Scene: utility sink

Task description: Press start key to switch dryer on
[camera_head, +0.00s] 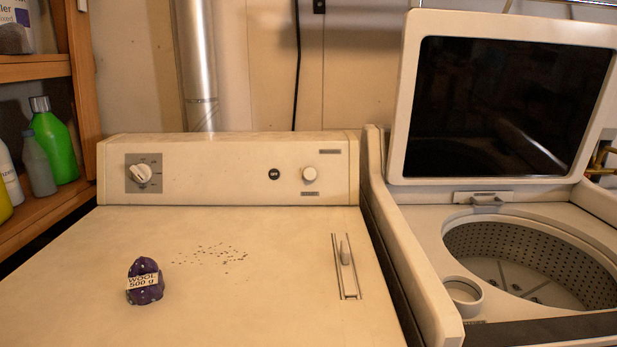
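The dryer (80,240) stands at the left and centre, with a beige flat top and a raised control panel (225,171) at its back. On the panel's right part is a round pale key (309,174) with a small dark label (309,193) under it, too blurred to read for certain. Left of it is a small round black button (274,174) with white lettering. A white rotary dial (141,173) on a grey plate sits at the panel's left. Neither of my grippers shows in the head view.
A purple bundle labelled "WOOL 500 g" (145,282) lies on the dryer top near dark specks (215,255). A slider (346,265) is set in the top at right. An open-lidded washer (420,240) stands at right; a wooden shelf (45,205) with bottles at left.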

